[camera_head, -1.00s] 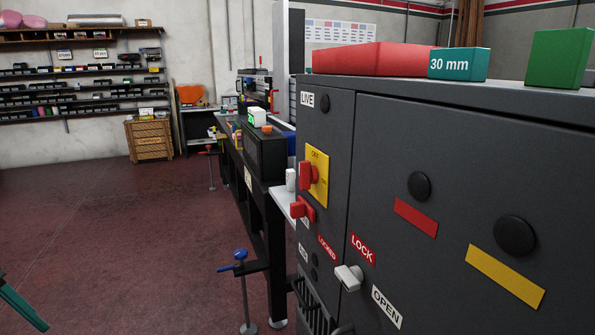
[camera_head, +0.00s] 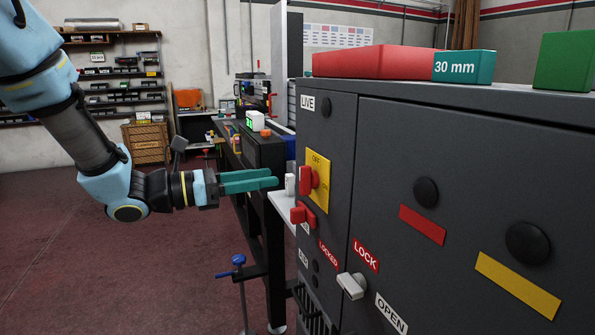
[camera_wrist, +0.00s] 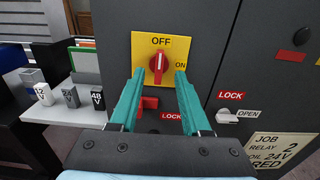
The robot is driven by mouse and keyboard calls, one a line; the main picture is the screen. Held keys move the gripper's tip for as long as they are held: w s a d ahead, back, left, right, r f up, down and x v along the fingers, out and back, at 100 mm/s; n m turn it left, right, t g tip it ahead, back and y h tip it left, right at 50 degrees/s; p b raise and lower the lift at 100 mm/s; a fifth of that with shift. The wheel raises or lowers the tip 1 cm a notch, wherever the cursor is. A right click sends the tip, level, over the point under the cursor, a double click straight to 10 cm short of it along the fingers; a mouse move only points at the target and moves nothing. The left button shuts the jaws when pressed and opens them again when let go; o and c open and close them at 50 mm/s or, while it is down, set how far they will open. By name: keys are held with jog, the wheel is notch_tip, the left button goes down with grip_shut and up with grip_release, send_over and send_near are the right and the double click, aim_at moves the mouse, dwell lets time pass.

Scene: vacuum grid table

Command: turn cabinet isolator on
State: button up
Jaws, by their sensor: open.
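The cabinet isolator is a red rotary handle (camera_head: 307,181) on a yellow plate (camera_head: 319,178) marked OFF and ON, on the grey cabinet's left panel. In the wrist view the isolator handle (camera_wrist: 159,66) stands upright, its white mark toward OFF. My gripper (camera_head: 277,177) has teal fingers and is left of the handle, pointing at it, with a gap between. In the wrist view my gripper (camera_wrist: 159,72) is open and empty, its fingertips appearing on either side of the handle. A second red handle (camera_head: 302,213) sits just below the plate.
The grey cabinet (camera_head: 385,150) fills the right. A white latch (camera_head: 351,285) between LOCK and OPEN labels protrudes from its door. A red box (camera_head: 375,62) and a teal 30 mm box (camera_head: 463,66) lie on top. A dark workbench (camera_head: 262,150) stands behind my gripper.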

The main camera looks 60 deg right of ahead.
aim_at(300, 174)
jog(key=p+x, duration=0.2)
jog(key=x, duration=0.6)
jog(key=shift+w, duration=0.1)
jog(key=shift+a, duration=0.1)
jog(key=c, duration=0.7)
jog(key=shift+f, duration=0.1)
grip_shut()
